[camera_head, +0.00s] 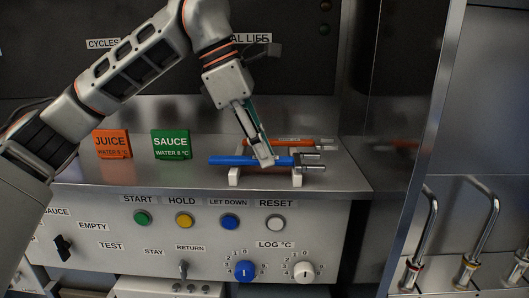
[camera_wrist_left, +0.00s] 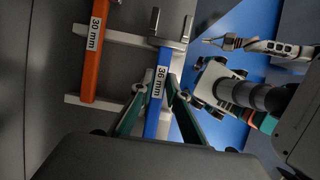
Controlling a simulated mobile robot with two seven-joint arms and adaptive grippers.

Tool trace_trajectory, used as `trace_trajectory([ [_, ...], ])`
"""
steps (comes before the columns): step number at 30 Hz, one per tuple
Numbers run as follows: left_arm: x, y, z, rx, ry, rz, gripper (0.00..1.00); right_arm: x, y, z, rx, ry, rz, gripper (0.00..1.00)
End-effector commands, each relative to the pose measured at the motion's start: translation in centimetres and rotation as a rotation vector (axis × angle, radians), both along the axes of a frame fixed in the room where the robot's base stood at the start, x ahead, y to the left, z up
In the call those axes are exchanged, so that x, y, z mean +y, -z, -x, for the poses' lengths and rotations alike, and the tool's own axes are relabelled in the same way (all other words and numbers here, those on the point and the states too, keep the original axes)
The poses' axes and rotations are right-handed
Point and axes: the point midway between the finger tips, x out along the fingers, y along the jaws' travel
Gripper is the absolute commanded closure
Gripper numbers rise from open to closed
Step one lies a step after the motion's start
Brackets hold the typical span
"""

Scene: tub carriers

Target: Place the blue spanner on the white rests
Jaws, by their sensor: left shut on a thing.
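The blue spanner (camera_head: 228,160), marked 36 mm in the left wrist view (camera_wrist_left: 154,118), lies level across the white rests (camera_head: 234,179). My left gripper (camera_head: 262,158) comes down from above and is shut on its handle; in the left wrist view the green fingers (camera_wrist_left: 160,84) stand on both sides of the label. The spanner's steel jaw (camera_head: 312,161) points right. The white rests also show in the left wrist view (camera_wrist_left: 118,36); whether the spanner bears on them I cannot tell. What seems my right gripper (camera_wrist_left: 216,42) is small at the upper right there.
An orange spanner (camera_head: 285,142), marked 30 mm, lies behind the blue one. An orange JUICE sign (camera_head: 112,144) and a green SAUCE sign (camera_head: 171,144) stand left on the steel shelf (camera_head: 130,176). Buttons and knobs are on the panel below. Bent taps (camera_head: 480,235) are at right.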

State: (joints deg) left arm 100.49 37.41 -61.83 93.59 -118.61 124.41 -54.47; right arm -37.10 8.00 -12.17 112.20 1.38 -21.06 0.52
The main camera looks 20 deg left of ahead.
Motion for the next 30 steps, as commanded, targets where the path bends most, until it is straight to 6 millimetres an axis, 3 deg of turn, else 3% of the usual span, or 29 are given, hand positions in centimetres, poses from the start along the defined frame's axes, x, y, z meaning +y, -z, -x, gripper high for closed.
trace_trajectory([
  [14, -0.2, 0.6, -0.3, -0.003, 0.000, 0.001, 1.00, 0.0, -0.3, -0.1, -0.003, 0.000, -0.001, 1.00],
  [15, -0.2, 0.6, -0.3, -0.001, 0.000, 0.002, 0.75, 0.0, -0.3, -0.1, -0.005, -0.001, -0.002, 1.00],
  [16, -0.2, 0.6, -0.3, -0.001, 0.000, 0.002, 0.68, 0.0, -0.4, -0.1, -0.005, 0.000, -0.001, 1.00],
  [26, -0.2, 0.5, -0.3, -0.001, 0.000, 0.001, 0.68, 0.1, -0.4, -0.1, -0.007, 0.000, -0.002, 1.00],
  [30, 0.1, -0.5, -0.2, -0.003, -0.002, 0.000, 0.68, 0.0, -0.5, -0.1, -0.006, 0.000, -0.001, 1.00],
])
